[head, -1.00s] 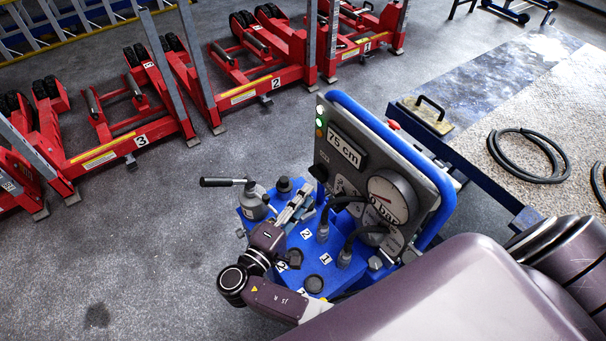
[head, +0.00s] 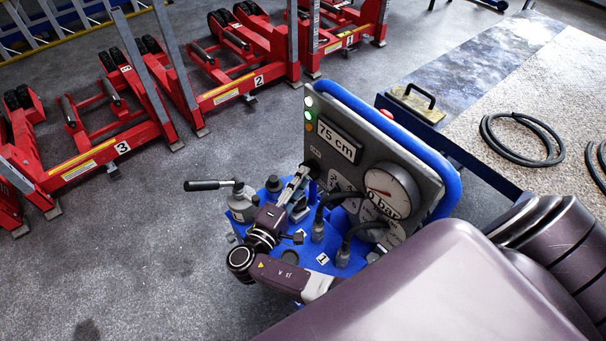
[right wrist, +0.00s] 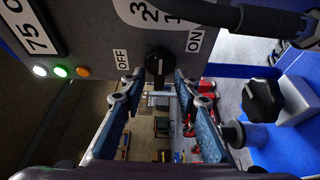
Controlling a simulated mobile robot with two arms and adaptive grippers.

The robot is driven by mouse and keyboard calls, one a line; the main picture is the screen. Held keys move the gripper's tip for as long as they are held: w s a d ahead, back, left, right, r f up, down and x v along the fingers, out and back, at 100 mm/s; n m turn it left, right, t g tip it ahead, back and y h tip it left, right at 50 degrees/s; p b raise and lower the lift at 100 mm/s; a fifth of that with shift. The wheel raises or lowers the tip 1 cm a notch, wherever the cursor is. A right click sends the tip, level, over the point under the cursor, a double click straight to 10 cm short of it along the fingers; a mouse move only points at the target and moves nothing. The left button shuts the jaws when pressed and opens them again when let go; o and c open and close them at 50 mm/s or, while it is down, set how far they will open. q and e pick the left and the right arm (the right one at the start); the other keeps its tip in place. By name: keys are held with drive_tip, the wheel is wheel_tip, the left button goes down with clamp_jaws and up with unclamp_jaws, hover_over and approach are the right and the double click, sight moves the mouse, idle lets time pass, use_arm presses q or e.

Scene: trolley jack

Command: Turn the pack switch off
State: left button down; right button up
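The pack switch is a black rotary knob (right wrist: 158,62) on the lower edge of the grey panel, between an OFF label (right wrist: 121,59) on the left and an ON label (right wrist: 195,40) on the right. A light mark on the knob looks roughly upright; its exact setting is hard to tell. My right gripper (right wrist: 158,82) is open, with one fingertip on each side of the knob; I cannot tell whether they touch it. In the head view the right gripper (head: 300,181) reaches the panel's lower left corner, partly hiding the knob. My left gripper is not in view.
The panel (head: 345,115) carries a 75 cm display (head: 337,142), lamps and a pressure gauge (head: 391,193). Black hoses and valve knobs crowd the blue pack top (head: 345,262). A lever (head: 207,185) sticks out left. Red jacks (head: 95,160) stand beyond on open floor.

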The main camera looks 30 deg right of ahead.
drive_tip(key=shift+w+d, duration=0.3)
drive_tip(key=shift+d, duration=0.3)
clamp_jaws()
